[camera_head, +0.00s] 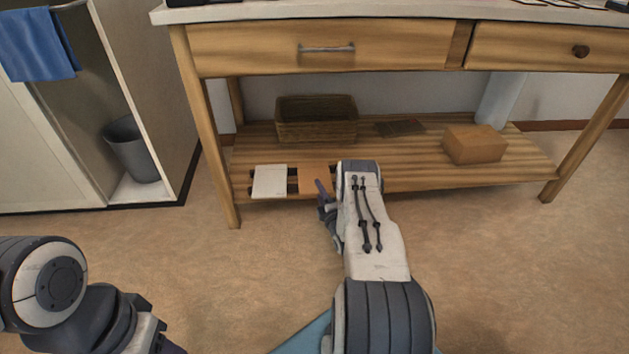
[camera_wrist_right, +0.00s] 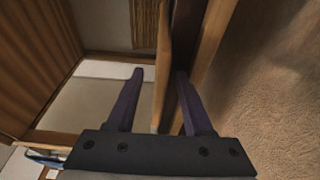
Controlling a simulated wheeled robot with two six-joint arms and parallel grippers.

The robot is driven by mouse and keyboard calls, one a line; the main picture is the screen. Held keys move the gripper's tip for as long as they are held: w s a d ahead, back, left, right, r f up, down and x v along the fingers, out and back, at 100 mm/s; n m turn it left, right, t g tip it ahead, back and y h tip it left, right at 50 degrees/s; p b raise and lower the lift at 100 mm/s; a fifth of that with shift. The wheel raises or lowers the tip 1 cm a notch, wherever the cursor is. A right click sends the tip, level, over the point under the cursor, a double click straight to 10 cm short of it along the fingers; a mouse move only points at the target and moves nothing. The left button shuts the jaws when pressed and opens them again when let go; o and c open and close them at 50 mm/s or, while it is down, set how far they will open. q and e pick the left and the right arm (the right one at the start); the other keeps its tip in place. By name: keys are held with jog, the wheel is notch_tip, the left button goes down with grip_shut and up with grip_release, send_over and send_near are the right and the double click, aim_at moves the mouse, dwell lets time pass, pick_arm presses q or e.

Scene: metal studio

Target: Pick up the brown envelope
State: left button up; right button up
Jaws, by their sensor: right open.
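The brown envelope (camera_head: 312,177) is a flat orange-brown piece at the front edge of the wooden lower shelf, beside a cream-white flat item. My right gripper (camera_head: 322,194) is at its front right side and hides part of it. In the right wrist view, my right gripper's purple fingers (camera_wrist_right: 160,73) are open. A thin tan strip (camera_wrist_right: 162,50), seemingly the envelope nearly edge-on, runs between them, with gaps visible; I cannot tell whether either finger touches it. My left arm is at the lower left of the head view, its gripper mostly cut off.
The cream-white item (camera_head: 270,181) lies just left of the envelope. A woven basket (camera_head: 316,120), a dark flat item (camera_head: 400,127) and a brown box (camera_head: 474,145) are on the lower shelf (camera_head: 420,172). Drawers (camera_head: 325,60) hang above. A grey bin (camera_head: 131,150) stands left.

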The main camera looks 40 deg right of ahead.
grip_shut()
jog(key=shift+r, duration=0.1)
